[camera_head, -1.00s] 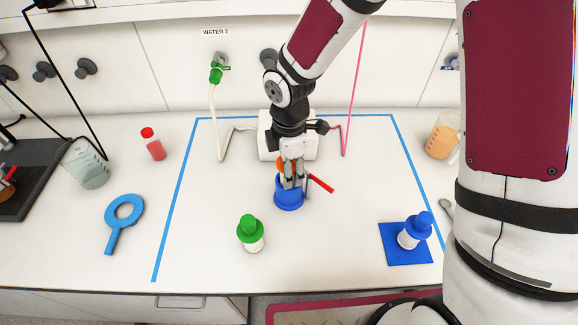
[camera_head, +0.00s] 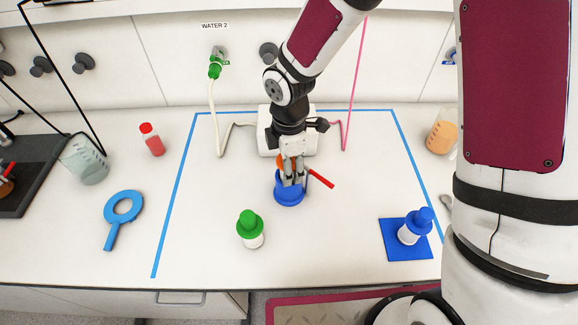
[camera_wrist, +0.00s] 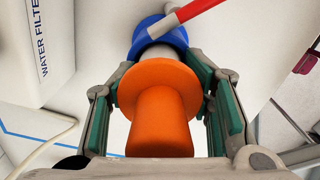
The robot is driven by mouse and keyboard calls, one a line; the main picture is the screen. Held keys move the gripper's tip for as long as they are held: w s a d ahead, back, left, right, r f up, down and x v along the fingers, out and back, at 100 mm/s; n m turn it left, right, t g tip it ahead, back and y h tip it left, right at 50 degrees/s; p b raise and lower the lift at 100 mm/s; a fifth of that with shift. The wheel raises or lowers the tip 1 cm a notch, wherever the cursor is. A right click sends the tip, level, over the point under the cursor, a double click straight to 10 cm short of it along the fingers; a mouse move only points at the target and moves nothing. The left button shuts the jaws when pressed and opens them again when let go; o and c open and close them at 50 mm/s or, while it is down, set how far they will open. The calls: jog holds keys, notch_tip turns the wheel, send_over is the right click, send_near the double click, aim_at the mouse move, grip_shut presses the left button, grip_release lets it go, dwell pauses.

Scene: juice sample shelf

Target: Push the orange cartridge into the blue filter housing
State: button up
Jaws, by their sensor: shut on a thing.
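The orange cartridge (camera_wrist: 158,105) has a wide round flange and a narrower knob. My gripper (camera_head: 291,181) is shut on it, with green-padded fingers on both sides in the wrist view (camera_wrist: 165,88). The blue filter housing (camera_head: 289,194) stands upright on the bench directly below my gripper. In the wrist view, the blue rim (camera_wrist: 148,38) lies beyond the flange, with a pale section of the cartridge visible between them. The cartridge is lined up with the housing, but how deep its lower end sits is hidden. A red handle (camera_head: 321,180) sticks out at the housing's right.
A green-capped bottle (camera_head: 250,230) stands front left of the housing. A blue-capped bottle (camera_head: 413,228) stands on a blue mat (camera_head: 392,247) at right. A white unit (camera_head: 268,142) with hoses is close behind. Blue tape (camera_head: 175,200) bounds the mostly clear area.

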jog(key=shift+r+p, duration=0.75)
jog(key=shift+r, duration=1.05)
jog(key=o, duration=1.4)
jog(key=shift+c, duration=0.2)
